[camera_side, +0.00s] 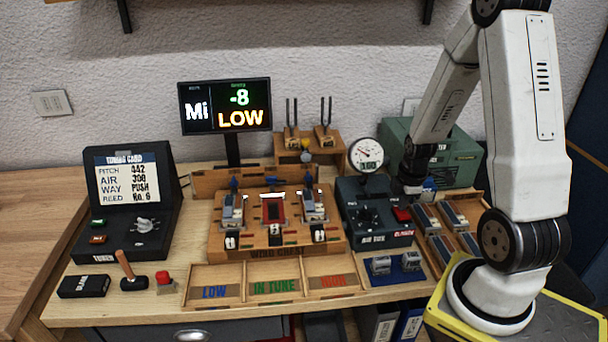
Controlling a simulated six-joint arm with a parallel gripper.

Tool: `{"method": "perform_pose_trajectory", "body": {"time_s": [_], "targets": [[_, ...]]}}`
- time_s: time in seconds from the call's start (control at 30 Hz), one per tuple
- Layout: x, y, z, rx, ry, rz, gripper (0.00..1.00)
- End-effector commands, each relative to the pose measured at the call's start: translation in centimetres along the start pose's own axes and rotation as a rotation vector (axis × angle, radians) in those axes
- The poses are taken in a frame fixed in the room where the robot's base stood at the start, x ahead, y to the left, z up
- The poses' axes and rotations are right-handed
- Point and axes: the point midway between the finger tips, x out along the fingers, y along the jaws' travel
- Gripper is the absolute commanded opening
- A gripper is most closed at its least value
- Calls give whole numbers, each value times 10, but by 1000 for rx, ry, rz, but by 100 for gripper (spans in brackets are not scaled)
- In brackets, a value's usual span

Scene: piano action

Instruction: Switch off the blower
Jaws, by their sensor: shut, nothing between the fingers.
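The dark box labelled air box (362,238) stands right of centre on the bench, with a black knob (366,217) on its top. A red rocker switch (402,214) sits at the box's right edge, with a small label below it that is too small to read surely. A round white gauge (367,154) stands above the box. My gripper (412,191) points down just behind and above the red switch. It is shut and empty. I cannot tell whether it touches the switch, or which way the switch is tipped.
A green case (465,160) stands behind my gripper. Wooden trays with reed blocks (452,218) lie to the right. The wooden stand (240,238) with several reeds is left of the box. A display (225,107) reads Mi, -8, LOW. A tuner (128,205) stands far left.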

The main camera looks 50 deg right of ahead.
Motion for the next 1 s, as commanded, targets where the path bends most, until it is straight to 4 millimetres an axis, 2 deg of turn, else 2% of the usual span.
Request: {"method": "perform_pose_trajectory", "body": {"time_s": [0.4,1.0], "targets": [[-4,-15,0,0,0,-9,0],[-10,-13,0,0,0,-3,0]]}}
